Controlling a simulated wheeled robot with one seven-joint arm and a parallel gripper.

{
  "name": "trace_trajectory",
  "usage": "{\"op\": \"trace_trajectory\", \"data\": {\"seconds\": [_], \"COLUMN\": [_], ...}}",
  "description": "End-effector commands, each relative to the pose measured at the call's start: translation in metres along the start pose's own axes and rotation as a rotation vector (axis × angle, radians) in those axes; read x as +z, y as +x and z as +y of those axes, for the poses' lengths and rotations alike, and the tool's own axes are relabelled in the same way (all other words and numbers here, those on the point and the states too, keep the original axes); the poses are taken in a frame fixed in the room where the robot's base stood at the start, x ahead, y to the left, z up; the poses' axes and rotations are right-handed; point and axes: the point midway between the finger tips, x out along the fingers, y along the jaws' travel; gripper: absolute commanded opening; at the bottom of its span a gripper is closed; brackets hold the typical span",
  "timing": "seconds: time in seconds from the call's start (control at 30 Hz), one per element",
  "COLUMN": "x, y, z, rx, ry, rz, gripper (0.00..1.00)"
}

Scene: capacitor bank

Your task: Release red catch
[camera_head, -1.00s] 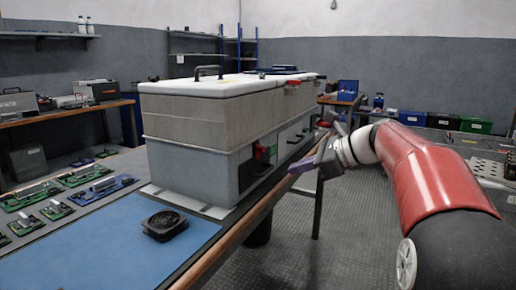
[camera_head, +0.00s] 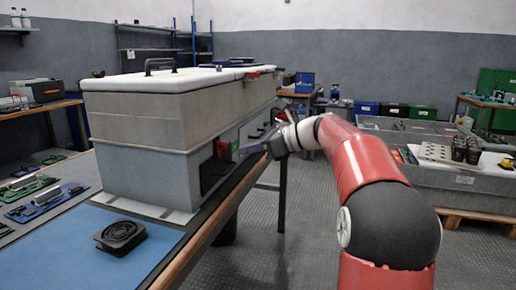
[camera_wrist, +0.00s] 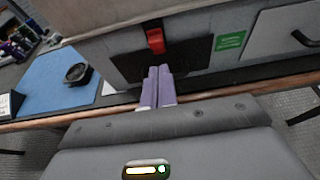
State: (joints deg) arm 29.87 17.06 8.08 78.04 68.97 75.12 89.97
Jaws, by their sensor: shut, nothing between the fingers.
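The red catch (camera_wrist: 155,41) sits on the front of the grey capacitor bank cabinet, at the upper edge of a dark recess (camera_wrist: 128,65). In the head view the red catch (camera_head: 222,149) shows small on the cabinet's side, beside a green label. My gripper (camera_head: 243,151) has purple fingers that point at the cabinet there. In the wrist view my gripper (camera_wrist: 159,70) is shut and empty, its fingertips just below the red catch in the picture. A gap seems to remain, but its depth is hard to tell.
A green label (camera_wrist: 229,41) and a drawer front with a dark handle (camera_wrist: 303,39) are right of the catch. The wooden bench edge (camera_head: 205,235) runs below the fingers. A black fan-like part (camera_head: 120,237) lies on the blue mat (camera_head: 75,250).

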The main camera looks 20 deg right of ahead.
Motion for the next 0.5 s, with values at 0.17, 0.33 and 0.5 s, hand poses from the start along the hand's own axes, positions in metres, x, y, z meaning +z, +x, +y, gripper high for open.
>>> {"op": "trace_trajectory", "data": {"seconds": [0.17,0.33,0.5], "x": [-0.001,0.0,0.0], "y": [0.032,0.048,0.052], "z": [0.0,0.0,0.0], "rx": [0.003,0.001,0.0], "ry": [0.0,-0.001,-0.001], "rz": [0.0,0.0,0.0], "gripper": [0.0,0.0,0.0]}}
